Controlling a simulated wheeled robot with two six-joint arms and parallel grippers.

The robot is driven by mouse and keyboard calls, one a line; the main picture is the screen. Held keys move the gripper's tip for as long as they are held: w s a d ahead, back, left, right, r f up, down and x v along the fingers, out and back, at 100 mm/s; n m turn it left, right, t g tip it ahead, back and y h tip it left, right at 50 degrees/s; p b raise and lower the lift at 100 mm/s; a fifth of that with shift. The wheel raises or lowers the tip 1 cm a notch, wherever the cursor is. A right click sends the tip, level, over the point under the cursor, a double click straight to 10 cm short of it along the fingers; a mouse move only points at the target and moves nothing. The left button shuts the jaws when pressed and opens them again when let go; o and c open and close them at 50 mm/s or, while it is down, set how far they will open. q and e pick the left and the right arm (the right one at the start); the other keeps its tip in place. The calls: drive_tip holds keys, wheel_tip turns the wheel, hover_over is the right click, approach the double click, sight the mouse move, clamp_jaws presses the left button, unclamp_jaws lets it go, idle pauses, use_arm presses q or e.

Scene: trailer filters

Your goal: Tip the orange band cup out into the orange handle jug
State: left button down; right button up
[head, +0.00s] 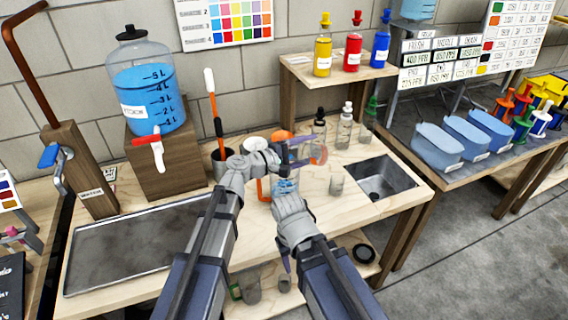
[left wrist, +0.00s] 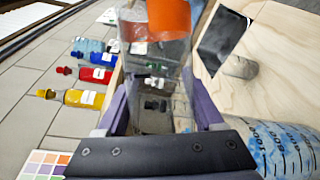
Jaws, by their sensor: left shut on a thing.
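My left gripper (head: 301,153) is shut on the clear cup with the orange band (head: 319,152). The cup lies tilted well over toward its side above the bench, near the jug. In the left wrist view the clear cup is between the purple fingers, with its orange band (left wrist: 169,18) at the top; I cannot tell what it holds. The clear jug (head: 285,186) with an orange handle (head: 262,189) stands below, with blue inside. It also shows at the lower right of the wrist view (left wrist: 287,150). My right arm's wrist is close in front of the jug; its fingers are not clear.
A holder (head: 223,160) with a spatula stands to the left. A metal tray (head: 130,245) lies on the bench's left. A blue water tank (head: 143,90) stands behind.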

use_arm(q)
drive_tip(key=shift+w+a+r+n+h+b, duration=0.15)
drive_tip(key=shift+a+r+n+h+b, duration=0.1)
drive_tip(key=shift+n, duration=0.25)
drive_tip(key=shift+w+a+r+n+h+b, duration=0.15)
drive_tip(key=shift+r+n+h, duration=0.1)
drive_tip(key=shift+n, duration=0.25)
use_arm(e)
drive_tip(key=shift+w+a+f, duration=0.1)
drive_tip(key=shift+a+f, duration=0.3)
drive_tip(key=shift+a, duration=0.05)
idle(0.4)
use_arm(q)
drive_tip(key=shift+w+a+r+n+t+h+b, duration=0.2)
drive_tip(key=shift+a+n+b, duration=0.05)
drive_tip(key=shift+n, duration=0.35)
drive_tip(key=shift+w+a+r+n+t+h+b, duration=0.2)
drive_tip(key=shift+n, duration=0.4)
use_arm(e)
drive_tip(key=shift+w+a+f, duration=0.1)
drive_tip(key=shift+a+f, duration=0.3)
drive_tip(key=shift+f, duration=0.1)
idle(0.4)
drive_tip(key=shift+r, duration=0.1)
idle(0.7)
